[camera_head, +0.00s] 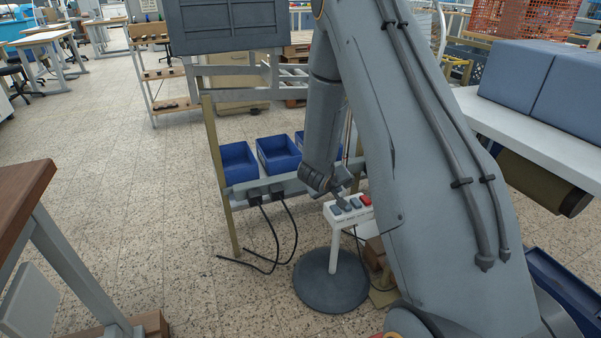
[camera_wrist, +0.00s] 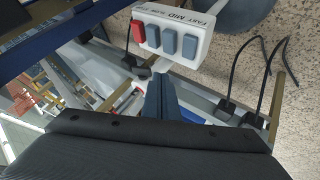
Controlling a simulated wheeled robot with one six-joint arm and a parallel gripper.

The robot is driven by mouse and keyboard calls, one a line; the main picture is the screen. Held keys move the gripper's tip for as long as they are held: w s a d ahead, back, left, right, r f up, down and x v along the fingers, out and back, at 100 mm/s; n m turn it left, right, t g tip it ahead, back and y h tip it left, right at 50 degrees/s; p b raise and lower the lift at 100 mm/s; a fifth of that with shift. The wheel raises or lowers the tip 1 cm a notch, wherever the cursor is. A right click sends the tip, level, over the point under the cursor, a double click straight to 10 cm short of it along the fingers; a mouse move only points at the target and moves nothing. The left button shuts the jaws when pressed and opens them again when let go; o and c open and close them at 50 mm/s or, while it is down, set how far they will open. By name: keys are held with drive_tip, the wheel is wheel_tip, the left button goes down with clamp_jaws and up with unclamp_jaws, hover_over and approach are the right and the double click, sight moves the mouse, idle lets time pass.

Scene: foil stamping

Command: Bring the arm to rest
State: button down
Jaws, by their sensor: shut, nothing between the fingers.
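My gripper (camera_head: 342,190) is shut and empty. It points down just above and behind a white button box (camera_head: 347,217) on a stand with a round grey base (camera_head: 330,283). In the wrist view my gripper's closed fingers (camera_wrist: 160,90) reach toward the same box (camera_wrist: 206,50), which has one red button (camera_wrist: 138,32) and several blue-grey ones. I cannot tell whether the fingertips touch the box. My arm fills the middle right of the head view and hides part of the floor and frame behind it.
Blue bins (camera_head: 239,162) sit on a metal frame behind the box, with black cables (camera_head: 275,238) hanging to the floor. A white table (camera_head: 545,140) with blue blocks (camera_head: 514,77) is at right. A brown-topped table (camera_head: 20,195) is at left. The left floor is mostly clear.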

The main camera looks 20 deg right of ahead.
drive_tip(key=s+a+r+g+y+p, duration=0.1)
drive_tip(key=s+a+r+y, duration=0.2)
drive_tip(key=s+a+r, duration=0.35)
drive_tip(key=s+a+r+g+y+p, duration=0.15)
drive_tip(key=s+a+r+y, duration=0.25)
drive_tip(key=a+r, duration=0.45)
drive_tip(key=s+a+r+g+p, duration=0.1)
drive_tip(key=s+a+r+g, duration=0.1)
drive_tip(key=s, duration=0.8)
drive_tip(key=s+a+r+g, duration=0.2)
drive_tip(key=s+r, duration=0.1)
drive_tip(key=s, duration=0.8)
drive_tip(key=shift+s+a+r+p, duration=0.15)
drive_tip(key=shift+a+r+p, duration=0.05)
drive_tip(key=shift+r+p, duration=0.15)
